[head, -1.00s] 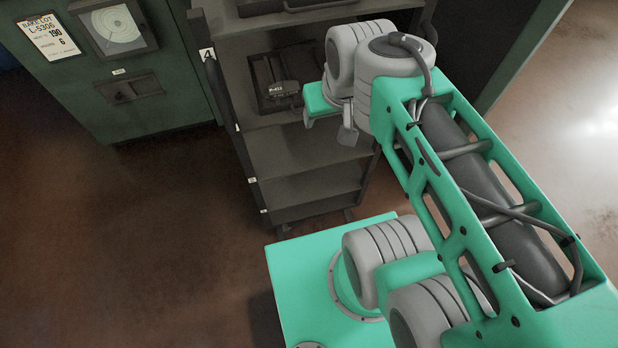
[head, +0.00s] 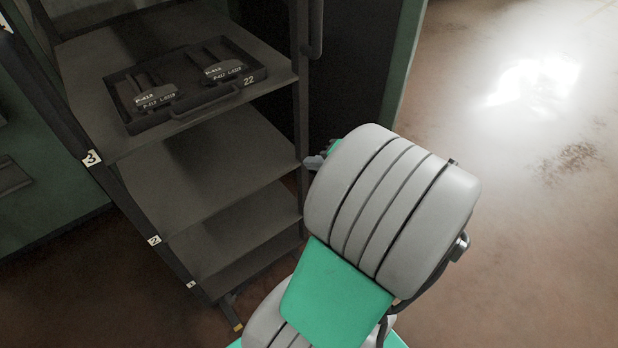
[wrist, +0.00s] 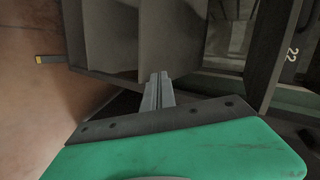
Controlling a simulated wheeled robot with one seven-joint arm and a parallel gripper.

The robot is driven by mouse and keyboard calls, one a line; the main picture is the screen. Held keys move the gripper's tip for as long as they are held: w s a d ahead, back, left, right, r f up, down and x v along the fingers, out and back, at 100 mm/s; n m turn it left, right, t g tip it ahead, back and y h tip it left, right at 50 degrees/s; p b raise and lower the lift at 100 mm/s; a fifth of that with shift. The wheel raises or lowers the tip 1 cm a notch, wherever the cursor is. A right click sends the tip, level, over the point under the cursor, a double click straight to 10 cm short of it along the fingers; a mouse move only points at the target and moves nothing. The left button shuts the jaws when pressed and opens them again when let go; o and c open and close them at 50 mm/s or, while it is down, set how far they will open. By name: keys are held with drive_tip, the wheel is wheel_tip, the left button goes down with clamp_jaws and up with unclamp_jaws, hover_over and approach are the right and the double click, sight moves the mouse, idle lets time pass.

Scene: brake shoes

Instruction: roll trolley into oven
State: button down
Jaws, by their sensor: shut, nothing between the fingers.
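The trolley is a dark shelved rack (head: 225,175) with number tags on its left post, standing upright at the left and centre of the head view. Its shelves also show at the top of the wrist view (wrist: 110,35). A vertical handle (head: 316,28) is on its right post. My gripper (head: 314,161) is beside the trolley's right post, mostly hidden by my arm. In the wrist view its fingers (wrist: 158,92) are together and empty, pointing towards the trolley; contact cannot be told.
A black tray (head: 190,100) marked 22 with brake shoes lies on an upper shelf. A green cabinet wall (head: 55,185) stands at the left. The brown floor (head: 500,220) is clear at the right.

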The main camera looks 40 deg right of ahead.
drive_tip(key=s+d+f+m+t+h+b, duration=0.2)
drive_tip(key=s+d+f+m+t+b, duration=0.15)
drive_tip(key=d, duration=0.25)
drive_tip(key=b, duration=0.3)
approach(302, 144)
drive_tip(key=shift+m, duration=0.45)
drive_tip(key=x, duration=0.5)
drive_tip(key=shift+w+f, duration=0.25)
drive_tip(key=shift+f, duration=0.05)
drive_tip(key=shift+w+r, duration=0.1)
drive_tip(key=shift+w, duration=0.35)
drive_tip(key=shift+w, duration=0.1)
